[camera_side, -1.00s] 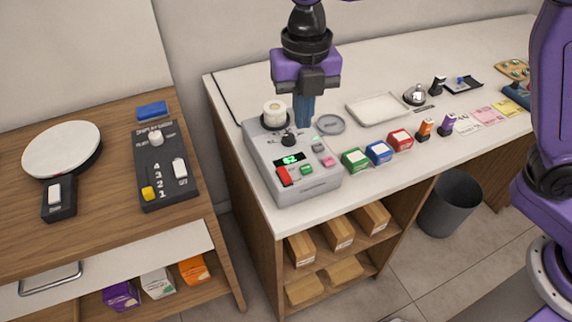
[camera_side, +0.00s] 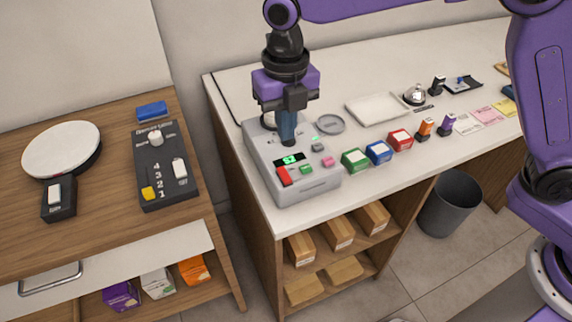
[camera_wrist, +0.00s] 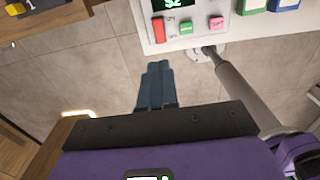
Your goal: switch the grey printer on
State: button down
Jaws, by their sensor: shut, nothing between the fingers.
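The grey printer (camera_side: 261,148) sits on the near left end of the white counter. Its top has a small display (camera_side: 289,160) with lit green characters, a red switch (camera_side: 284,176), a green button (camera_side: 306,169) and a pink button (camera_side: 328,161). In the wrist view the red switch (camera_wrist: 158,29) shows at the top, beside the green button (camera_wrist: 187,27). My gripper (camera_side: 288,142) is shut and empty, pointing down over the printer behind the display. It hides the black knob and most of the paper roll. I cannot tell whether the fingertips touch anything.
Green (camera_side: 354,160), blue (camera_side: 379,153) and red boxes (camera_side: 400,141) stand close right of the printer. A round grey dish (camera_side: 330,124) and a white tray (camera_side: 377,108) lie behind them. A gap separates this counter from the wooden one (camera_side: 105,222) at left.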

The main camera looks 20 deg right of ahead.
aim_at(286, 177)
notch_tip(286, 177, down, 11)
jog(key=shift+r, duration=0.1)
dwell(0.3)
